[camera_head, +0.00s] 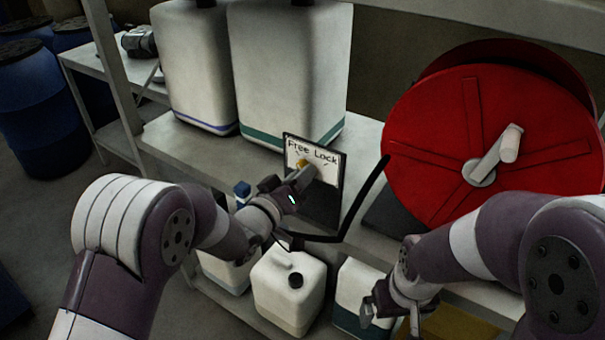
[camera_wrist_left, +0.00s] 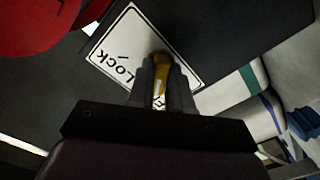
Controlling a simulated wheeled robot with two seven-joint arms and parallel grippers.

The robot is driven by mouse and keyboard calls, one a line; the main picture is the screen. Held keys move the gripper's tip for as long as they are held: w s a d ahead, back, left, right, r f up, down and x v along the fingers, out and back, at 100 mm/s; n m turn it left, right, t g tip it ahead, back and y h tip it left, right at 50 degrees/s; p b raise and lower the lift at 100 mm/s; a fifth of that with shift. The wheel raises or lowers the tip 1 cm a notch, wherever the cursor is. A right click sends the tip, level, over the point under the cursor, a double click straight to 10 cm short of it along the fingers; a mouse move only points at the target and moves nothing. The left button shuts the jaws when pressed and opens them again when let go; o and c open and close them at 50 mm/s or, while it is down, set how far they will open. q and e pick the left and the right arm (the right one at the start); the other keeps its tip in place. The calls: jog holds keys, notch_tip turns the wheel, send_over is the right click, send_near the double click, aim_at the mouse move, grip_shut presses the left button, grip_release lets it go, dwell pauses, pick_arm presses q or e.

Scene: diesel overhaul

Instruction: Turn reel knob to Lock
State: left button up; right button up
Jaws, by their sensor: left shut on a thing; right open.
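A dark panel with a white label plate (camera_head: 324,166) reading "Free" and "Lock" stands on the shelf between the canisters and the red reel. The yellow knob (camera_head: 303,164) sits on this plate; in the left wrist view the yellow knob (camera_wrist_left: 161,68) lies between my fingers. My left gripper (camera_head: 300,174) is at the plate and shut on the knob; it also shows in the left wrist view (camera_wrist_left: 161,85). My right gripper (camera_head: 371,313) hangs low at the shelf's front, away from the panel, open.
The red reel (camera_head: 440,160) with its crank handle (camera_head: 492,155) stands right of the panel. Two large white canisters (camera_head: 285,70) stand behind. A black hose (camera_head: 358,205) curves beside the panel. Smaller white canisters (camera_head: 287,298) stand on the lower shelf. Blue drums (camera_head: 38,110) are far left.

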pick_arm(q)
jog(key=m+b, duration=0.6)
jog(key=m, duration=0.1)
jog(key=m+b, duration=0.7)
jog(key=m, duration=0.1)
jog(key=shift+s+d, duration=0.15)
jog(key=o, duration=1.5)
jog(key=b+v, duration=0.1)
jog(key=v, duration=0.6)
